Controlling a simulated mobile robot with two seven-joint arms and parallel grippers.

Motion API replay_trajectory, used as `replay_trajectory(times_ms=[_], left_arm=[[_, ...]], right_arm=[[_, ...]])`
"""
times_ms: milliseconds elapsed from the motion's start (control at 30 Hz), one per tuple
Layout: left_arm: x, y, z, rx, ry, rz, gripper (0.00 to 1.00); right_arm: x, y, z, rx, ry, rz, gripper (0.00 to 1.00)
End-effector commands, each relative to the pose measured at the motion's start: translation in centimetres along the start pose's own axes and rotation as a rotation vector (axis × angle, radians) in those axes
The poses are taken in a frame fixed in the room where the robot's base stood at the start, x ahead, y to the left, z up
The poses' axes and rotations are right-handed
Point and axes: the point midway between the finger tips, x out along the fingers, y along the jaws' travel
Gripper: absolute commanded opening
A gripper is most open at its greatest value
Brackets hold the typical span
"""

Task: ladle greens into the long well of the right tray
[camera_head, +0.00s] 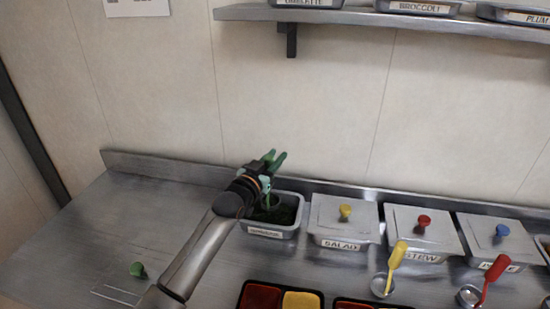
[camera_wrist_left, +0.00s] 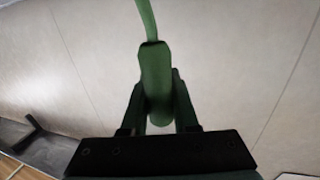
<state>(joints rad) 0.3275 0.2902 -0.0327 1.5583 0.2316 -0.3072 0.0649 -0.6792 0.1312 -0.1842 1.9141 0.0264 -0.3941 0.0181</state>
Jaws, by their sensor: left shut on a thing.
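My left gripper (camera_head: 272,168) is shut on the green handle of the ladle (camera_wrist_left: 155,80), above the greens pan (camera_head: 270,232). The handle stands between both fingers in the left wrist view, where the gripper (camera_wrist_left: 158,105) also shows. Dark greens (camera_head: 280,213) lie in the open pan. The ladle's bowl is hidden, so I cannot tell whether it is in the greens. The left tray (camera_head: 242,296) shows red and yellow wells at the bottom edge. The right tray (camera_head: 337,301) is mostly cut off; its long well cannot be made out. My right gripper is not in view.
Lidded pans stand right of the greens: salad (camera_head: 344,222) with a yellow knob, stew (camera_head: 424,232) with a red knob, and one with a blue knob (camera_head: 502,230). Yellow (camera_head: 397,254) and red (camera_head: 495,268) ladles stand in front. A green knob (camera_head: 137,269) is on the left counter.

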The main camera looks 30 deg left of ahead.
Motion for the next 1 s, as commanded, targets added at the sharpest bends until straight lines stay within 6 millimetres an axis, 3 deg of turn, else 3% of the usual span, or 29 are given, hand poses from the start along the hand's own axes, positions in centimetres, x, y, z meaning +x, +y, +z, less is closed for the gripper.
replay_trajectory(times_ms=[33, 433, 1000], left_arm=[[0.0, 0.0, -1.1, 0.001, 0.002, 0.000, 0.00], [0.0, 0.0, -4.9, 0.001, 0.002, 0.000, 0.00], [0.0, 0.0, -5.1, 0.001, 0.002, 0.000, 0.00]], right_arm=[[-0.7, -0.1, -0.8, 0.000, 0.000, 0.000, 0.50], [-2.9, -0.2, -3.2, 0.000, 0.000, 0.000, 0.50], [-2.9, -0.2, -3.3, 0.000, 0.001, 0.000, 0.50]])
